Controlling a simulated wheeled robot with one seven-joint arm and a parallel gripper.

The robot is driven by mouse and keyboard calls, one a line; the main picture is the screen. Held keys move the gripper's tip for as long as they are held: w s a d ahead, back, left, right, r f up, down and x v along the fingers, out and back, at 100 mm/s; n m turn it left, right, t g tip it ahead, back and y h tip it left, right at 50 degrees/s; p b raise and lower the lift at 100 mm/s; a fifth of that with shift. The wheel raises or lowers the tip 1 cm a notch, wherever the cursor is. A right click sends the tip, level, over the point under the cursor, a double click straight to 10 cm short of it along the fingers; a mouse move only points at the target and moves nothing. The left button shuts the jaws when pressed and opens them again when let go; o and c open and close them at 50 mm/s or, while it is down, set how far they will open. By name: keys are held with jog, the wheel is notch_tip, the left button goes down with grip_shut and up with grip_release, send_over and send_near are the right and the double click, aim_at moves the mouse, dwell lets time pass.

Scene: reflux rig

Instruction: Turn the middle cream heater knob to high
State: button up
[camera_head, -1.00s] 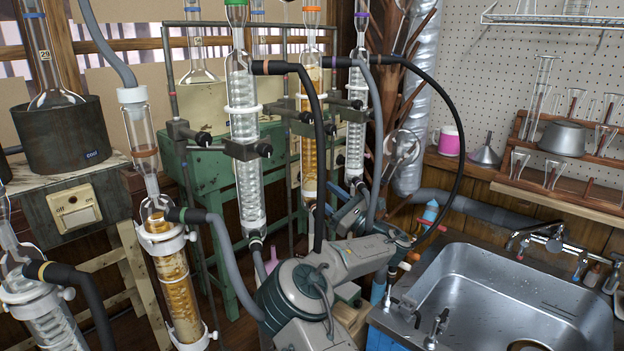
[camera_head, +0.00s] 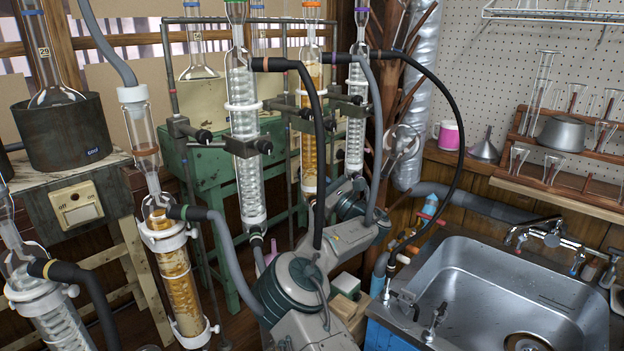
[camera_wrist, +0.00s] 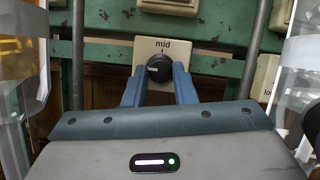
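In the head view my gripper is hidden behind my arm and the rig, and I cannot make out the middle knob there.
Glass condensers (camera_head: 244,135) and grey hoses hang close around my arm. Another cream box (camera_wrist: 262,85) stands at the right in the wrist view. A green table (camera_head: 215,165) stands behind the rig. A steel sink (camera_head: 480,290) is at the right.

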jog(key=shift+m+t+h+b, duration=0.5)
jog(key=shift+m+t+b, duration=0.1)
jog(key=shift+m+b, duration=0.55)
jog(key=o, duration=1)
jog(key=b+v, duration=0.2)
jog(key=v, duration=1.1)
jog(key=shift+s+d+f, duration=0.2)
jog(key=shift+d+f, duration=0.05)
jog(key=shift+f, duration=0.05)
jog(key=shift+a, duration=0.1)
